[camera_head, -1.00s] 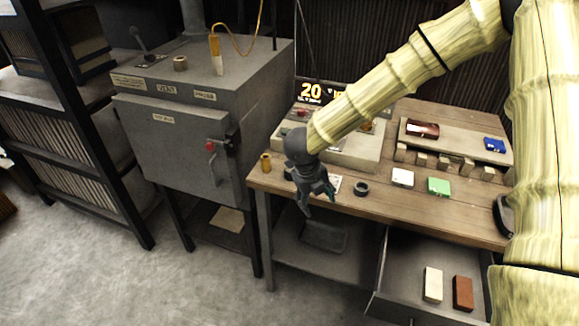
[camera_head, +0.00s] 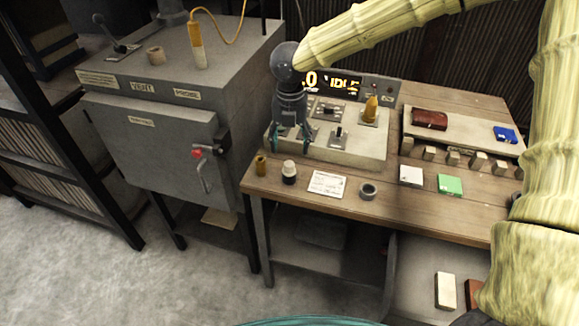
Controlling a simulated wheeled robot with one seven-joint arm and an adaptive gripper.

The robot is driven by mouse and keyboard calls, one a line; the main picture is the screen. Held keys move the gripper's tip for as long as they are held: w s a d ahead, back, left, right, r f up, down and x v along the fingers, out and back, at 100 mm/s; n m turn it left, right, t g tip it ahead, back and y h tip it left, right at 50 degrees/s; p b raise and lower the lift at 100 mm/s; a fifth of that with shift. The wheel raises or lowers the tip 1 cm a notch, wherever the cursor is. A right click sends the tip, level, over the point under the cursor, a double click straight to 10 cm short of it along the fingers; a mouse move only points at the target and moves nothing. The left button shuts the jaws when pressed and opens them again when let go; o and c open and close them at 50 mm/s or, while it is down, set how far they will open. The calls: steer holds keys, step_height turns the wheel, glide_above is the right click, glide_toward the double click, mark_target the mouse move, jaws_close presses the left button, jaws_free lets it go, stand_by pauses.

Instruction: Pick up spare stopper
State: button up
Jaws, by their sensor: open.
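My gripper (camera_head: 289,142) is dark with teal fingertips. It is open and empty, pointing down in front of the control box at the bench's left end. A small dark stopper-like piece with a pale top (camera_head: 289,172) stands upright on the wooden bench just below my gripper in the picture, apart from it. A small brass-coloured cylinder (camera_head: 261,165) stands to its left, near the bench's left edge. A dark ring (camera_head: 368,190) lies further right. No label in view tells which piece is the spare stopper.
A grey furnace cabinet (camera_head: 150,135) stands left of the wooden bench (camera_head: 430,215). The control box (camera_head: 345,148) with switches and a display is behind. An open drawer (camera_head: 415,285) sticks out below.

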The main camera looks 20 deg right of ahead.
mark_target(289, 163)
steer(key=f, duration=0.4)
steer(key=shift+w+a, duration=0.1)
steer(key=shift+w, duration=0.3)
steer(key=shift+s+f+p, duration=0.25)
steer(key=shift+f+p, duration=0.15)
steer(key=shift+p, duration=0.1)
steer(key=shift+f+p, duration=0.6)
steer(key=shift+f, duration=1.6)
steer(key=c, duration=1.1)
steer(key=shift+c, duration=0.2)
